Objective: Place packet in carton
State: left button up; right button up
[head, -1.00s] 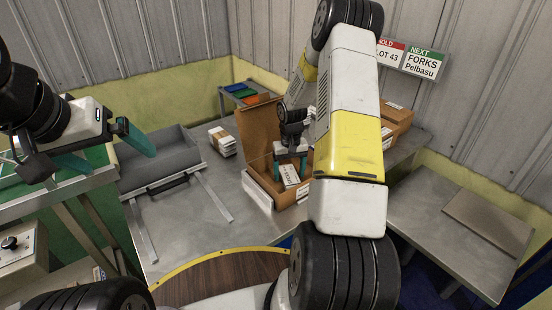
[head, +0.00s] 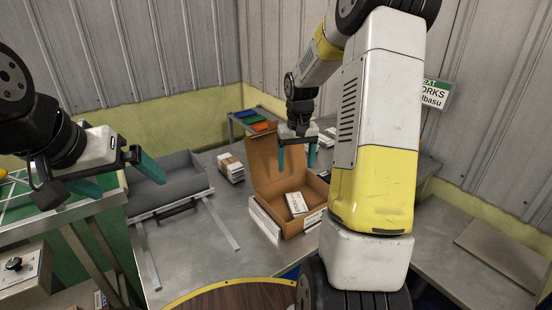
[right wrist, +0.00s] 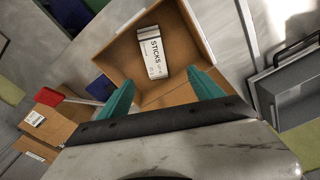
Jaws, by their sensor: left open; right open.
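The packet (head: 296,203) is white with dark print and lies flat inside the open brown carton (head: 264,165). In the right wrist view the packet (right wrist: 153,52) reads "STICKS" and lies on the floor of the carton (right wrist: 120,50), clear of its walls. My right gripper (head: 297,160) is open and empty above the carton, with its teal fingers pointing down. The right wrist view shows the same fingers (right wrist: 160,95) spread apart, with nothing between them. My left gripper (head: 118,176) is open and empty at the left, far from the carton.
A stack of white packets (head: 231,168) stands left of the carton on the metal table (head: 195,262). A grey tray (head: 168,186) with a black handle lies further left. Coloured bins (head: 252,121) sit behind. A brown board (head: 497,256) lies on the right table.

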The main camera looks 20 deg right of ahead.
jog(key=s+a+r+t, duration=0.1)
jog(key=s+a+r, duration=0.2)
jog(key=s+r, duration=0.3)
jog(key=s+a+r+t+y, duration=0.1)
jog(key=s+a+r, duration=0.3)
jog(key=s, duration=0.6)
jog(key=s+a+r+n+t+y, duration=0.1)
jog(key=s+a+r+t, duration=0.2)
jog(key=s+r, duration=0.4)
jog(key=shift+s+a+r, duration=0.3)
jog(key=shift+s+a, duration=0.15)
jog(key=shift+a, duration=0.2)
